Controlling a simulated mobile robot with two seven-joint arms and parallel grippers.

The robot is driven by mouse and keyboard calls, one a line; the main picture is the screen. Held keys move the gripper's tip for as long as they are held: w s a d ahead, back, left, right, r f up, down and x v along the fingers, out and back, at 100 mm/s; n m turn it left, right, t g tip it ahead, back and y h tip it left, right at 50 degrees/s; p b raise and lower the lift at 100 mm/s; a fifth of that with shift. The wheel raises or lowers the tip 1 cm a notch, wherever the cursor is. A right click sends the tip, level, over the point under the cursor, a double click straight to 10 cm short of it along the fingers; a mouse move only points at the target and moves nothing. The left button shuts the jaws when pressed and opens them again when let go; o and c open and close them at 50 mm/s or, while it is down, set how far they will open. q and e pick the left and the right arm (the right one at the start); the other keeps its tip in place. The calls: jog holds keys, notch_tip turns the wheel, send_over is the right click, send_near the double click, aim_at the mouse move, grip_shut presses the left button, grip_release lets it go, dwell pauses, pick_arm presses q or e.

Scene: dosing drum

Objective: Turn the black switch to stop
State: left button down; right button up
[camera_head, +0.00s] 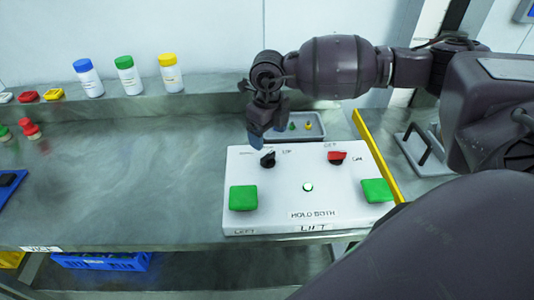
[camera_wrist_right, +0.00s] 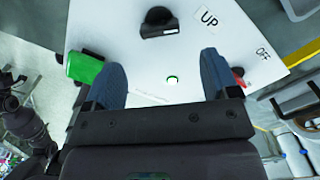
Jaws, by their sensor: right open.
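The black switch (camera_head: 268,158) is a knob with a light mark on top, near the back left of the white control box (camera_head: 262,217). Labels stand around it; the one at its right reads "UP" in the right wrist view. That view shows the knob (camera_wrist_right: 160,22) at the top, ahead of the fingers and apart from them. My right gripper (camera_head: 257,140) is just above and behind the knob in the head view. Its two blue-tipped fingers (camera_wrist_right: 160,82) are spread, with nothing between them. I cannot make out my left gripper.
The box also bears a red switch (camera_head: 338,157), a left green button (camera_head: 243,198), a right green button (camera_head: 376,190) and a lit lamp (camera_head: 308,187). A grey tray (camera_head: 318,126) lies behind. Bottles (camera_head: 127,75) stand at the back left. The bench (camera_head: 140,180) left of the box is clear.

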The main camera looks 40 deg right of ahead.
aim_at(268, 155)
notch_tip(268, 155, down, 8)
jog(key=shift+r, duration=0.15)
jog(key=shift+c, duration=0.3)
jog(key=c, duration=0.9)
jog(key=shift+o, duration=0.2)
